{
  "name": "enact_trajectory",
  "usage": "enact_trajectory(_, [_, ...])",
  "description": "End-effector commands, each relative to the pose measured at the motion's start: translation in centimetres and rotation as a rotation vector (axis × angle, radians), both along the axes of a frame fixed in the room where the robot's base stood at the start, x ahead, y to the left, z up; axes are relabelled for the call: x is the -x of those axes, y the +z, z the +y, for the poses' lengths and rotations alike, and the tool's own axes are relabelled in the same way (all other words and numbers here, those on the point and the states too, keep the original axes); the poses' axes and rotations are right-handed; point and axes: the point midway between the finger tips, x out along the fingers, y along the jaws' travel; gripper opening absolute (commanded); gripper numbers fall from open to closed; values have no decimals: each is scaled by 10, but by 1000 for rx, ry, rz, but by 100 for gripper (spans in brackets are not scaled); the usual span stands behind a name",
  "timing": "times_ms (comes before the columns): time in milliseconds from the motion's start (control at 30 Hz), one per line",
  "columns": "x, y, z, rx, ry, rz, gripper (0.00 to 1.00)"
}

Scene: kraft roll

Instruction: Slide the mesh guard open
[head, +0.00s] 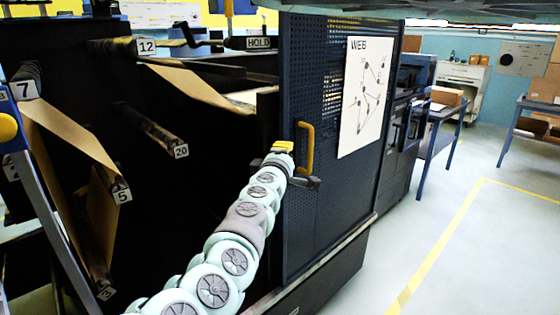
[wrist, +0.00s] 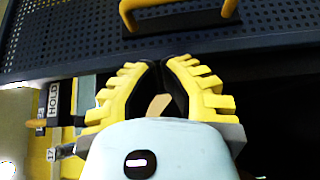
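The mesh guard (head: 330,85) is a dark blue perforated panel at the front of the machine, with a yellow handle (head: 305,148) near its left edge. In the wrist view the mesh guard (wrist: 60,40) spans the top, and its yellow handle (wrist: 180,14) shows at the top edge, beyond my fingertips. My gripper (head: 283,146) is just left of the handle in the head view. In the wrist view my gripper's yellow fingers (wrist: 160,66) lean together with their tips close or touching. Nothing is held, and the handle is apart from the tips.
A white WEB diagram sheet (head: 362,98) is on the guard. Left of it is the dark open machine with numbered rollers (head: 163,135) and brown paper web (head: 70,135). A HOLD sign (head: 258,43) is above. The floor (head: 480,240) to the right is clear.

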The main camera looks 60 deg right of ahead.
Motion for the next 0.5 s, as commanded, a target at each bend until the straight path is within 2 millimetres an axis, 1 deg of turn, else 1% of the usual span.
enact_trajectory(233, [5, 1, 14, 3, 1, 6, 0])
enact_trajectory(333, [6, -2, 21, -5, 7, 7, 0])
enact_trajectory(500, [11, 0, 29, 1, 3, 5, 0])
